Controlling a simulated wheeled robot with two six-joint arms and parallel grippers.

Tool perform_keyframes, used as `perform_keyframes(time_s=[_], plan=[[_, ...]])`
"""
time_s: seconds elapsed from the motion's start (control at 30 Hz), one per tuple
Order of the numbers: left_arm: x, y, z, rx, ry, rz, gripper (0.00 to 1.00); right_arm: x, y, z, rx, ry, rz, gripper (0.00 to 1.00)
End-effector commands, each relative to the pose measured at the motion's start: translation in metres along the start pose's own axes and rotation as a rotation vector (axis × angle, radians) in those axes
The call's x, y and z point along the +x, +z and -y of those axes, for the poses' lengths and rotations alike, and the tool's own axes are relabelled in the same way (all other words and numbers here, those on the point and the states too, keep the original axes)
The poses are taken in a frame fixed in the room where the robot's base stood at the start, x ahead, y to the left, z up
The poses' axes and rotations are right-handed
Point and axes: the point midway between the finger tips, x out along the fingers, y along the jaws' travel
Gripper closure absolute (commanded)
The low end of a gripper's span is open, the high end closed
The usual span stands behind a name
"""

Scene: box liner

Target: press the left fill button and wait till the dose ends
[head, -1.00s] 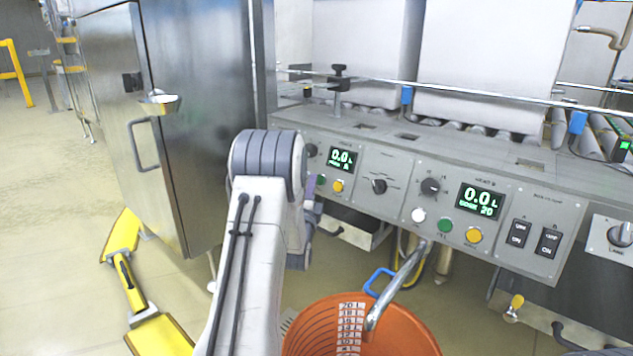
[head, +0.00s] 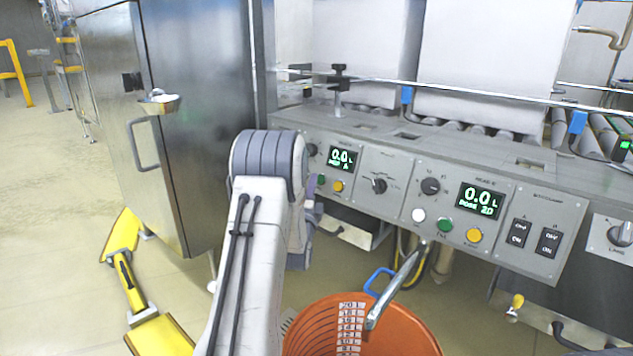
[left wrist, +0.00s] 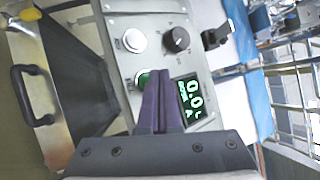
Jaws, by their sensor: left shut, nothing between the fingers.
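The left fill panel has a small display (head: 342,158) reading 0.0 L, a green button (head: 321,180) and a yellow button (head: 338,186). In the left wrist view, the green button (left wrist: 142,78) is partly covered by the purple fingers of my left gripper (left wrist: 160,73). The gripper is shut and empty, its tips close to the green button; I cannot tell whether they touch it. The display (left wrist: 193,101) also reads 0.0 there, beside a white button (left wrist: 133,40) and a black knob (left wrist: 176,39). In the head view, my arm hides most of the gripper. My right gripper is out of view.
A second panel to the right has a display (head: 481,201) reading 0.0 L, with its own green button (head: 445,225). An orange bucket (head: 410,335) stands below its metal spout (head: 395,288). A steel cabinet (head: 205,110) stands to the left.

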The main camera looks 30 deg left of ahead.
Motion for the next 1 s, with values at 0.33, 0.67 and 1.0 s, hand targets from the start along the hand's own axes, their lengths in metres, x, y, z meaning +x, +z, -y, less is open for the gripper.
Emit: perform_keyframes(time_s=[0.33, 0.67, 1.0], plan=[[0.0043, -0.004, -0.0039, 0.0, 0.0, 0.0, 1.0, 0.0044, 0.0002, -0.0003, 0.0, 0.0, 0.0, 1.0], [0.005, -0.0047, -0.0048, 0.0, 0.0, 0.0, 1.0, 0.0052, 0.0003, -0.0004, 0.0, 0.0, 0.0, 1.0], [0.0077, -0.0067, -0.0071, 0.0, 0.001, 0.0, 1.0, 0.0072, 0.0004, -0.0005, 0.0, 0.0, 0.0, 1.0]])
